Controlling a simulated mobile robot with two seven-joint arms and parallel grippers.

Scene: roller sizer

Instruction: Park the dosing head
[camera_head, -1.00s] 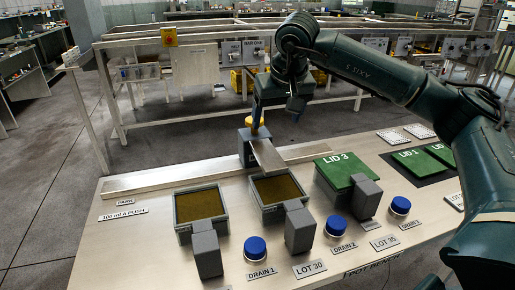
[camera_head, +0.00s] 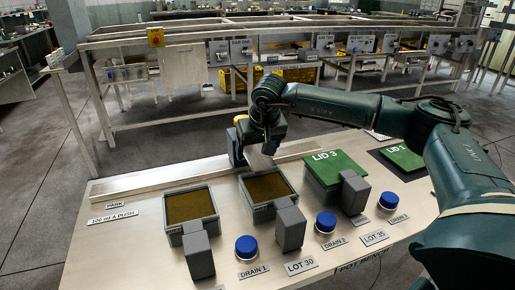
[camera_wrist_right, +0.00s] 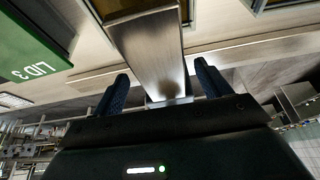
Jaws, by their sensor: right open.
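The dosing head is a grey block (camera_head: 236,148) with a yellow top, standing on the long metal rail (camera_head: 150,181) behind the second pot (camera_head: 268,187). Its flat metal spout (camera_head: 257,162) reaches forward towards that pot. The PARK label (camera_head: 115,206) lies near the rail's left end. My right gripper (camera_head: 269,146) is at the dosing head and hides part of it. In the right wrist view the spout (camera_wrist_right: 150,58) lies between my two open fingers (camera_wrist_right: 163,88), with gaps visible at both sides. My left gripper is not in view.
The first pot (camera_head: 190,205) is open and holds brown material, like the second. A green lid marked LID 3 (camera_head: 326,165) covers the third pot. Grey blocks and blue drain buttons (camera_head: 247,246) line the front. The rail left of the head is clear.

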